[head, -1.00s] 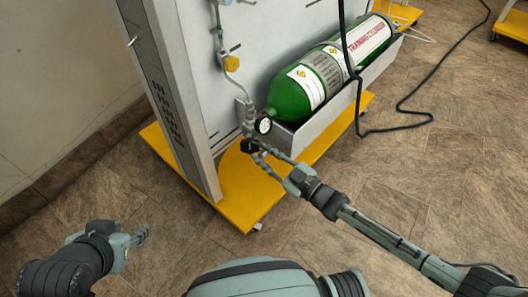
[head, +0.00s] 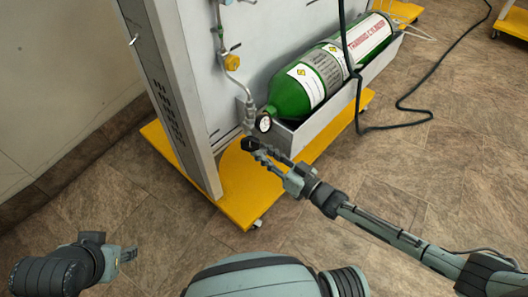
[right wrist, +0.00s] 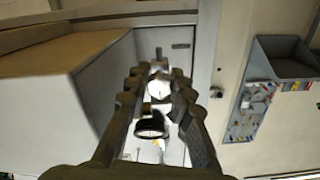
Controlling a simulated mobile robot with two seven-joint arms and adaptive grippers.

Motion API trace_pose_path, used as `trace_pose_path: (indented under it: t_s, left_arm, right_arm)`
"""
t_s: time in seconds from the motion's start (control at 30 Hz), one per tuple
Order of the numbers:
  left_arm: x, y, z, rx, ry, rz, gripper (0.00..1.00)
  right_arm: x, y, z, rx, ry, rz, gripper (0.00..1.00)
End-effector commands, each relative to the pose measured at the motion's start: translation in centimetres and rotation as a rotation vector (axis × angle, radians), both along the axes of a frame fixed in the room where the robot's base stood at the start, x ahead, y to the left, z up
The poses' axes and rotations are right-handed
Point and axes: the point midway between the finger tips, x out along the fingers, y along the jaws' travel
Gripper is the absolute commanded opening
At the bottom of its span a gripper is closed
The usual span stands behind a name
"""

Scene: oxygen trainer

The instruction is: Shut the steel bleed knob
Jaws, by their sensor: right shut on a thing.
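My right gripper (head: 259,154) reaches in from the right, low at the end of the steel pipe (head: 249,115), in front of the cylinder's neck. In the right wrist view my right gripper (right wrist: 157,90) has its fingers on both sides of a small bright steel piece, the steel bleed knob (right wrist: 158,89). It is shut on this knob, which the fingers partly hide. The knob's setting cannot be read. A round gauge (head: 264,124) sits just above the fingers. My left gripper (head: 128,254) hangs over the floor at the lower left, away from the trainer, and its opening is unclear.
A green training cylinder (head: 310,82) lies in a grey tray (head: 345,100) on the yellow base (head: 238,205). A yellow fitting (head: 232,62) sits higher on the pipe. A dark hose (head: 410,106) trails over the floor at right. The grey frame post (head: 178,100) stands left.

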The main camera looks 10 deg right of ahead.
Motion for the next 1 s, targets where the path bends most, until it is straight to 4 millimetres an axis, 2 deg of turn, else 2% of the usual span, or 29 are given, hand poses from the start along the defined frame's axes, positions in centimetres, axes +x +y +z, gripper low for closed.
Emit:
trace_pose_path:
  t_s: [0.43,0.47,0.6,1.0]
  left_arm:
    - [-0.03,0.05,-0.02,0.001,0.001,0.001,0.4]
    - [-0.03,0.05,-0.02,0.001,0.001,0.001,0.4]
    - [-0.02,0.04,-0.01,0.0,0.001,0.0,0.4]
    - [-0.04,-0.12,-0.05,-0.003,0.001,-0.001,0.4]
  right_arm:
    - [-0.04,-0.06,-0.08,0.007,0.007,-0.001,0.0]
    - [-0.04,-0.06,-0.08,0.007,0.007,-0.001,0.26]
    - [-0.03,-0.04,-0.06,0.007,0.006,0.0,0.43]
    - [-0.57,-0.47,-0.07,0.006,0.006,-0.001,0.44]
